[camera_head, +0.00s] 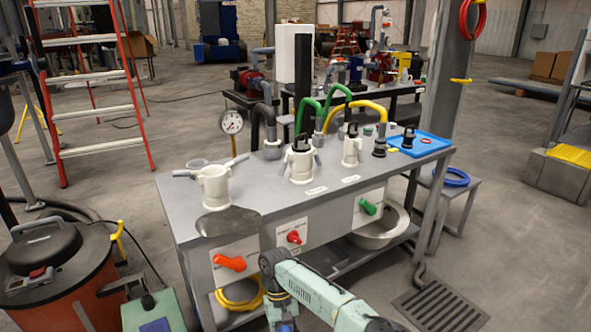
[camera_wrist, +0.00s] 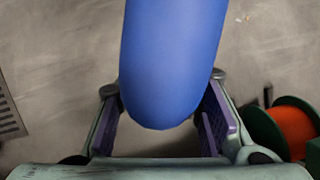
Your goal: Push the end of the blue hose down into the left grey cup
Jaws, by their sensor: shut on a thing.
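In the wrist view a thick blue hose (camera_wrist: 172,60) comes down from the top edge. Its rounded lower part sits between the two purple pads of my gripper (camera_wrist: 165,125), which is shut on it. In the head view my arm reaches in from the bottom edge, and my gripper is largely cut off there. It is in front of the grey workbench (camera_head: 250,192), apart from its top. A grey cup-like fitting (camera_head: 272,151) with a grey bent pipe stands at the bench's back left. I cannot tell for sure which part is the left grey cup.
White valve bodies (camera_head: 215,186), a pressure gauge (camera_head: 231,121) and a blue tray (camera_head: 418,143) stand on the bench. Green and yellow hoses (camera_head: 356,108) arch at its back. An orange drum (camera_head: 65,285) stands at left. A floor grate (camera_head: 440,305) lies at right.

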